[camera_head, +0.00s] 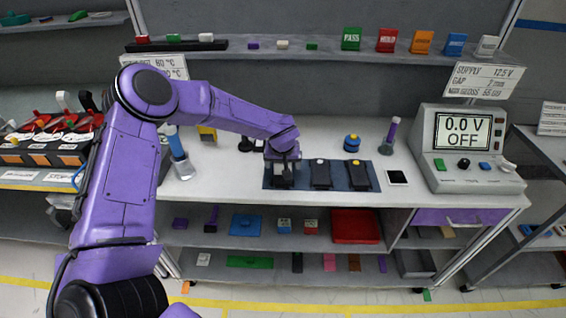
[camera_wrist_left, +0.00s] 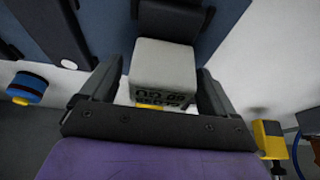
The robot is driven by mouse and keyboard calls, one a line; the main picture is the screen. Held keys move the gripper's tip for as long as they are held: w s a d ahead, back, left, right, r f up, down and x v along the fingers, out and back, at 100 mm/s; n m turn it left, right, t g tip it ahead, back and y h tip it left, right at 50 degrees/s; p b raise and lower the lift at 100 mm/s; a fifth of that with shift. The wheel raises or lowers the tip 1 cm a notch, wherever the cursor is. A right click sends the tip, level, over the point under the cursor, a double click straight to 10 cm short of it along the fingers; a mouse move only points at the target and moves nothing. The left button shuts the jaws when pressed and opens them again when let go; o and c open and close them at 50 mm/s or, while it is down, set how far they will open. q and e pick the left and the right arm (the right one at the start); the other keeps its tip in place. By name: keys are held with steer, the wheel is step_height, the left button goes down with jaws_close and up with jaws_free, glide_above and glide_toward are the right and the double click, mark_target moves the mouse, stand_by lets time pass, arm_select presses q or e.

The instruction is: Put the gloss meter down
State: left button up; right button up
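The gloss meter, a pale grey block with a small dark-digit display (camera_wrist_left: 165,68), is between my left gripper's two fingers in the left wrist view. A narrow gap shows beside it at each finger, so the gripper (camera_wrist_left: 160,82) looks open around it. In the head view my left gripper (camera_head: 283,168) is low over the left end of the dark blue mat (camera_head: 339,181) on the bench. It largely hides the meter there, and I cannot tell whether the meter fully rests on the mat. My right gripper is not in view.
Two dark devices, one (camera_head: 320,174) and another (camera_head: 358,175), lie right of the gripper on the mat. A blue-and-yellow round piece (camera_head: 352,143) and a purple-topped stand (camera_head: 388,138) are behind. A meter box reading 0.0 V (camera_head: 462,163) stands right.

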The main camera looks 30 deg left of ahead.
arm_select(q)
steer(key=shift+r, duration=0.1)
steer(key=v, duration=1.2)
steer(key=shift+b, duration=0.45)
